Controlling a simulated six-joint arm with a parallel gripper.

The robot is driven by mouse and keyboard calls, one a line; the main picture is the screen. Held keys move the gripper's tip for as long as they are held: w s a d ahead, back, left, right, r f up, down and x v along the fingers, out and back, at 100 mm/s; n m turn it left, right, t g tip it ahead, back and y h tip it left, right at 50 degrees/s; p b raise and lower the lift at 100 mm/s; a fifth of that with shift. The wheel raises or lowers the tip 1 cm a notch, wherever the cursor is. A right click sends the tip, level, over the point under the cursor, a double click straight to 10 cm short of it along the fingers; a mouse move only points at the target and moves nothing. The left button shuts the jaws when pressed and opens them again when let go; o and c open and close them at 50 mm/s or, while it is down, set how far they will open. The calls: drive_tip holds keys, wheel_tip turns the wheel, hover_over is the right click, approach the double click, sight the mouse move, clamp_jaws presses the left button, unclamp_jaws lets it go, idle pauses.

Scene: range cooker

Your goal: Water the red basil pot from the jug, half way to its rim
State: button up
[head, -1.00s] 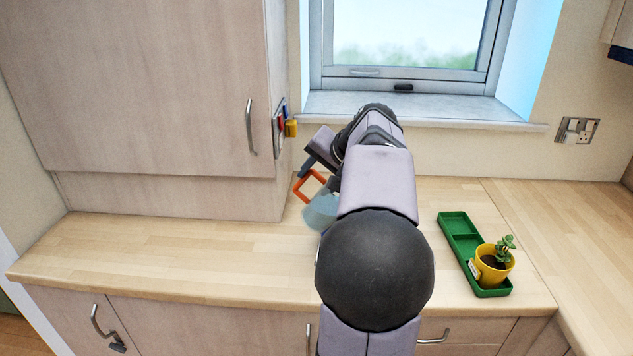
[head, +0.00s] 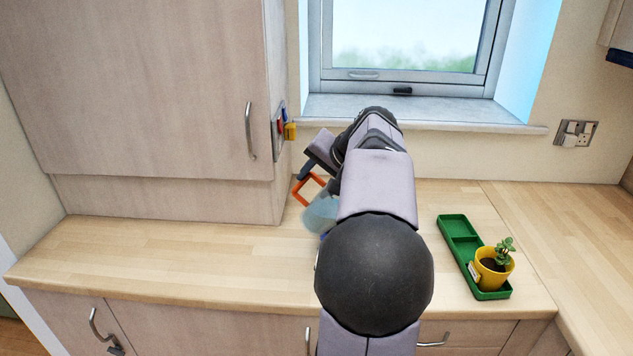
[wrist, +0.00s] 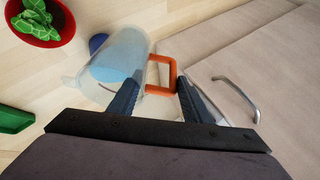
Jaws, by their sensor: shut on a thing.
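The clear jug (head: 318,214) with an orange handle (head: 308,190) shows beside my arm in the head view, partly hidden by it. In the wrist view my gripper (wrist: 158,92) is shut on the orange handle, and the jug (wrist: 128,52) holds light blue water (wrist: 116,64). How far the jug is tilted I cannot tell. The red pot (wrist: 38,39) with green basil leaves (wrist: 38,22) stands at the top left of the wrist view, apart from the jug. My arm hides this pot in the head view.
A green tray (head: 460,247) holds a yellow pot (head: 493,272) with a plant at the right; a green edge (wrist: 14,120) shows in the wrist view. A small blue thing (wrist: 98,42) lies by the jug. A tall cupboard (head: 150,100) stands left. The left worktop is clear.

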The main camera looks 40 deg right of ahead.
drive_tip(key=shift+s+d+r+m+t+y+b, duration=0.35)
drive_tip(key=shift+t+b, duration=0.35)
drive_tip(key=shift+b, duration=0.85)
drive_tip(key=shift+s+d+m+t+y+b, duration=0.15)
drive_tip(key=shift+s+t+b, duration=0.45)
drive_tip(key=shift+b, duration=0.9)
idle(1.0)
drive_tip(key=shift+s+d+f+t+y+b, duration=0.15)
drive_tip(key=shift+s+t+b, duration=0.25)
drive_tip(key=shift+b, duration=0.7)
drive_tip(key=shift+s+d+f+t+y+b, duration=0.15)
drive_tip(key=shift+t+b, duration=0.35)
drive_tip(key=shift+b, duration=0.55)
idle(1.8)
